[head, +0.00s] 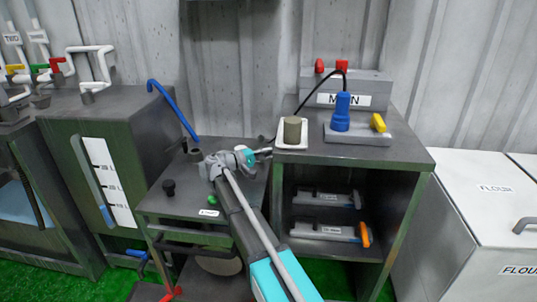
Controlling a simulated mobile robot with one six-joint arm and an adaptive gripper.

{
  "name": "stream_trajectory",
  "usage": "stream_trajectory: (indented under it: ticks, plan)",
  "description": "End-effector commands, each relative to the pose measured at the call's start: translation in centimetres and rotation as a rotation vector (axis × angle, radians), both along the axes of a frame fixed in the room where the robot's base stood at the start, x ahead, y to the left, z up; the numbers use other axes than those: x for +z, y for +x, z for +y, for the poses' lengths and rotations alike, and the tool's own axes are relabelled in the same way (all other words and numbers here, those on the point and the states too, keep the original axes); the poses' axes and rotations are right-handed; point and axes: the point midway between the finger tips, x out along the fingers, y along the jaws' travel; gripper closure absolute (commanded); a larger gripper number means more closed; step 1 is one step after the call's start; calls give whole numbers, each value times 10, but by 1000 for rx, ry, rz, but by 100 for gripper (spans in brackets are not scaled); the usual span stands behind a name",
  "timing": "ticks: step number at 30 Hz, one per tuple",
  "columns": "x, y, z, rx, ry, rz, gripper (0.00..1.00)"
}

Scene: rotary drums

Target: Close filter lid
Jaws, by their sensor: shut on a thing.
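My gripper (264,151) is above the back right of a low dark metal cabinet (165,207), pointing right toward the white tray on the taller cabinet. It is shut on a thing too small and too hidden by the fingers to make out. I cannot identify the filter lid for certain. The low cabinet's top carries a grey pipe stub (196,155), a black knob (169,187), a small green part (212,200) and a white label (209,213). My arm covers the right part of that top.
The taller cabinet (410,157) holds a white tray (293,144) with a brown cylinder (292,130), a blue plug with a black cable (341,112) and a yellow switch (378,123). A blue pipe (173,108) slants down at left. Flour bins (480,205) stand at right.

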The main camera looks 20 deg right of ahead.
Motion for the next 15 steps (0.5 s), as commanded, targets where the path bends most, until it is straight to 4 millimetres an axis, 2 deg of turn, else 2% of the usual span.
stream_trajectory:
  ticks: [2, 3, 7, 8, 15]
  plan:
    - [0, 0, -2, 0, 2, 0, 100]
    - [0, 1, -2, -1, 2, 0, 67]
    - [0, 1, -4, -3, 2, 0, 43]
    - [0, 1, -5, -4, 1, 0, 40]
    - [0, 1, -6, -5, 1, 0, 40]
